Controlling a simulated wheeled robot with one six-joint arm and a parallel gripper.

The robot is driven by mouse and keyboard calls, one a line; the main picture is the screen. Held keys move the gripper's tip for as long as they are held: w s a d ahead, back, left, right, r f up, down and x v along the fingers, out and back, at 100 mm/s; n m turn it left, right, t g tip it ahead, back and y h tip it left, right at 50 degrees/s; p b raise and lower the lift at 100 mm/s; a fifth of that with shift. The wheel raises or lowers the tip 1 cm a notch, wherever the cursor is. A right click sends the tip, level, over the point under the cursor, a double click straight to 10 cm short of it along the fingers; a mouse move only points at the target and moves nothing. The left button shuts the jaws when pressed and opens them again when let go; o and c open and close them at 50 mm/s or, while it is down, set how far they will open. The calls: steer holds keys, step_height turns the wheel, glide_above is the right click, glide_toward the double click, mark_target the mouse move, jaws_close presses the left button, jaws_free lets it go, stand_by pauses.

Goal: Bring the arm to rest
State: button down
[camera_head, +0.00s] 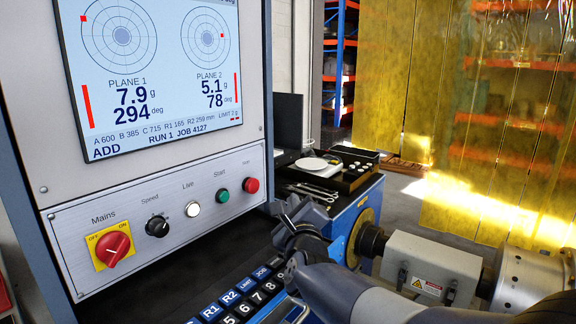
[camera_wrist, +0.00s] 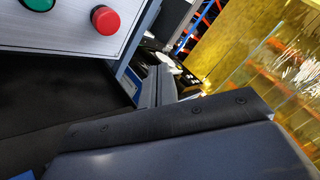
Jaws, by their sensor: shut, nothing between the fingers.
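My arm (camera_head: 345,290) reaches in from the lower right of the head view. My gripper (camera_head: 291,212) is dark, shut and empty, raised in front of the balancing machine's control panel. It is above and behind the keypad, to the right of the panel's buttons. In the wrist view the dark fingers (camera_wrist: 160,86) show near the middle, beyond a large dark body that fills the bottom. The arm hides part of the keypad and the machine behind it.
The control panel (camera_head: 150,262) has a red mains switch (camera_head: 112,246) and a red button (camera_head: 252,186). The screen (camera_head: 160,70) reads 7.9 g and 5.1 g. The keypad (camera_head: 243,303) lies below my gripper. A rotor machine (camera_head: 440,262) stands right. A tool bench (camera_head: 345,200) is behind.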

steer(key=w+a, duration=0.2)
steer(key=a, duration=0.1)
steer(key=w+a, duration=0.1)
steer(key=shift+w+a+f, duration=0.15)
steer(key=shift+w+f, duration=0.05)
steer(key=shift+f, duration=0.05)
steer(key=shift+b, duration=0.6)
steer(key=r+p, duration=0.1)
steer(key=p, duration=0.3)
steer(key=shift+p, duration=0.6)
